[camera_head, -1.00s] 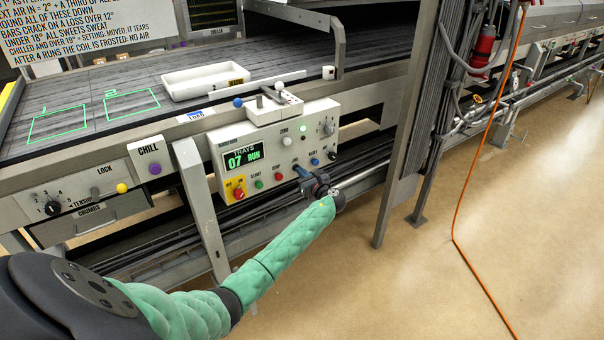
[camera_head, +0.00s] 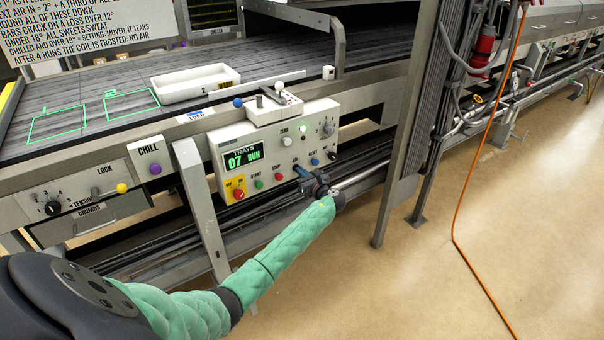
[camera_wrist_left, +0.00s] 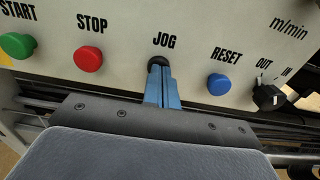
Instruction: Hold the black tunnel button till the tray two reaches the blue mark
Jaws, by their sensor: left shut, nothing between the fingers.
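The black JOG button (camera_wrist_left: 157,62) is on the control panel (camera_head: 215,150), between STOP and RESET. My left gripper (camera_head: 298,169) is shut with nothing between its blue fingers. In the left wrist view its fingertips (camera_wrist_left: 160,72) are against the black button and cover its lower part; how deep the button sits cannot be told. The white tray marked 2 (camera_head: 176,98) lies on the dark belt, above and left of the panel, right of the green outline 2. A white label with blue (camera_head: 195,115) is on the belt's front rail, below the tray. My right gripper is not in view.
A red STOP button (camera_wrist_left: 88,58) and a blue RESET button (camera_wrist_left: 219,84) flank the black one. The panel display (camera_head: 243,157) reads 07 RUN. A grey post (camera_head: 410,130) stands right of the panel, and an orange cable (camera_head: 456,210) crosses the floor.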

